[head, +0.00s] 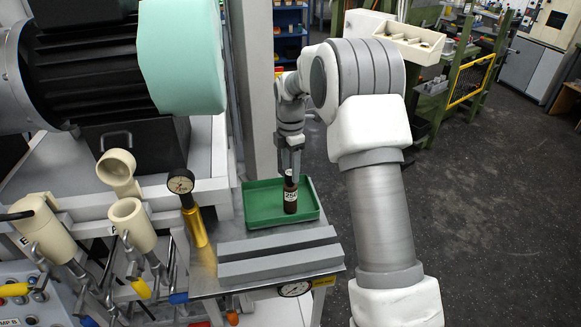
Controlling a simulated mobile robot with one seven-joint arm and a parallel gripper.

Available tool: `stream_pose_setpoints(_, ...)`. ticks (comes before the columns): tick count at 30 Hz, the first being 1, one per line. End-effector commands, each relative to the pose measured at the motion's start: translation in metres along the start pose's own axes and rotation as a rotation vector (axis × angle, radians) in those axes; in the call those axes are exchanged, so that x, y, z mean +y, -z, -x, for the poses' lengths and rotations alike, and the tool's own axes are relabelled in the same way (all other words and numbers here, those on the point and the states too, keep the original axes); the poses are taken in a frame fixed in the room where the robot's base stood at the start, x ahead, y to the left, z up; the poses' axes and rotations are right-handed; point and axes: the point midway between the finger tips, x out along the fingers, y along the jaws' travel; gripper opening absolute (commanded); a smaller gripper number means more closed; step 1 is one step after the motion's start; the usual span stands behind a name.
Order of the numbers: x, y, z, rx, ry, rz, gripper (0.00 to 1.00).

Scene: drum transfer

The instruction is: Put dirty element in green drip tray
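The dirty element (290,198), a dark brown cylinder with a white label and a narrower top, is upright within the green drip tray's outline. I cannot tell whether its base touches the tray floor. The green drip tray (259,214) is a shallow rectangular tray on a grey metal bench. My gripper (290,174) points straight down at the element's top, with its fingers beside or around that top. The view is too small to show whether the fingers press on it.
A grey slotted block (280,259) lies in front of the tray. A brass post with a round gauge (188,205) stands to the left, near cream pipe fittings (131,219). A large motor with a mint-green cover (180,55) hangs at upper left. Floor at right is clear.

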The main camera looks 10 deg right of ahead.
Motion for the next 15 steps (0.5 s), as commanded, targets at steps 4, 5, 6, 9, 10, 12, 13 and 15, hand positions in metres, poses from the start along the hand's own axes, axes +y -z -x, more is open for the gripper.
stream_pose_setpoints(4,0.0,0.0,0.0,0.0,0.0,0.0,0.68)
stream_pose_setpoints(5,0.0,0.0,0.0,0.0,0.0,0.0,0.68)
stream_pose_setpoints(6,0.0,0.0,0.0,0.0,0.0,0.0,0.68)
stream_pose_setpoints(9,0.0,0.0,0.001,0.0,0.0,0.0,0.68)
stream_pose_setpoints(10,0.0,0.0,0.002,0.0,0.0,0.0,0.68)
stream_pose_setpoints(12,0.0,0.0,0.006,-0.001,-0.001,0.0,0.68)
stream_pose_setpoints(13,0.0,0.0,0.009,-0.001,-0.002,0.0,0.68)
stream_pose_setpoints(15,0.001,0.0,0.019,-0.001,-0.004,0.0,0.68)
